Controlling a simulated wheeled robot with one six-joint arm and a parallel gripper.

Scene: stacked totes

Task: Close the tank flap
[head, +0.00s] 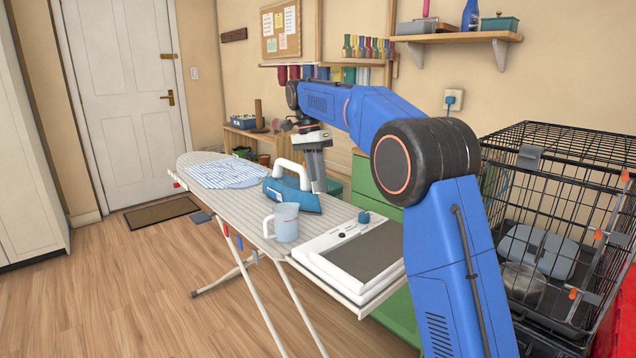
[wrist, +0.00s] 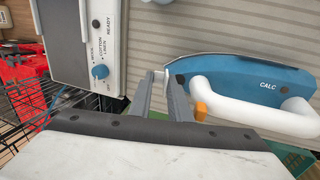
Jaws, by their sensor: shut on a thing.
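A blue iron (head: 293,193) with a white handle lies on the ironing board; its blue body also shows in the wrist view (wrist: 235,82), marked CALC. My gripper (head: 320,188) points down at the iron's nose end. In the wrist view its fingertips (wrist: 168,78) are close together at that tip, shut on a small pale part there, apparently the tank flap. The fingers hide most of this part, so I cannot tell how far it stands open. An orange button (wrist: 201,112) sits beside the right finger, near the handle.
A translucent jug (head: 282,222) stands on the striped board (head: 247,215) in front of the iron. A white station with a knob (head: 364,217) is at the near end. A folded striped cloth (head: 226,173) lies behind. A wire crate (head: 560,150) stands at right.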

